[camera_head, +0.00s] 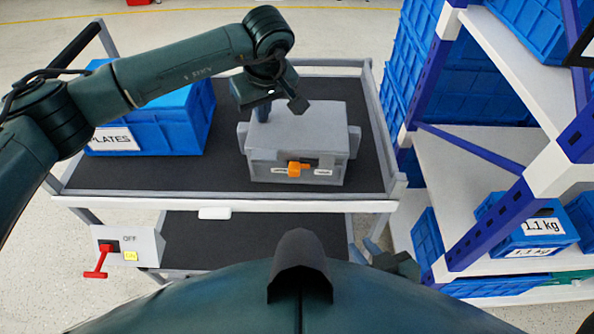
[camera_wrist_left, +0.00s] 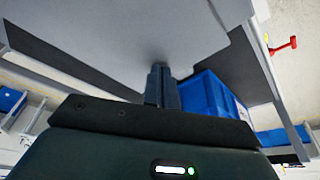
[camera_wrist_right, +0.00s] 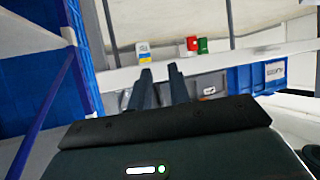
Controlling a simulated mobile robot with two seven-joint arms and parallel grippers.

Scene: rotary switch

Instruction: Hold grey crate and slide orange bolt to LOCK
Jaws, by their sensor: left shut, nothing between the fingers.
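The grey crate (camera_head: 297,130) stands on the cart's dark upper shelf. Its orange bolt (camera_head: 294,169) is on the front face, between two small white labels and closer to the left one; their text is too small to read. My left gripper (camera_head: 263,112) is shut and empty, pointing down at the crate's far left top edge. In the left wrist view its closed fingers (camera_wrist_left: 161,85) reach the edge of a grey surface; I cannot tell whether they touch. My right gripper (camera_head: 375,245) is low, in front of the cart, partly hidden by my body. In the right wrist view its fingers (camera_wrist_right: 160,88) stand apart with nothing between them.
A blue crate labelled PLATES (camera_head: 150,130) stands left of the grey crate. A panel with a red switch handle (camera_head: 97,263) and OFF label is at the cart's lower left. A shelving rack (camera_head: 500,190) with blue crates stands close at right.

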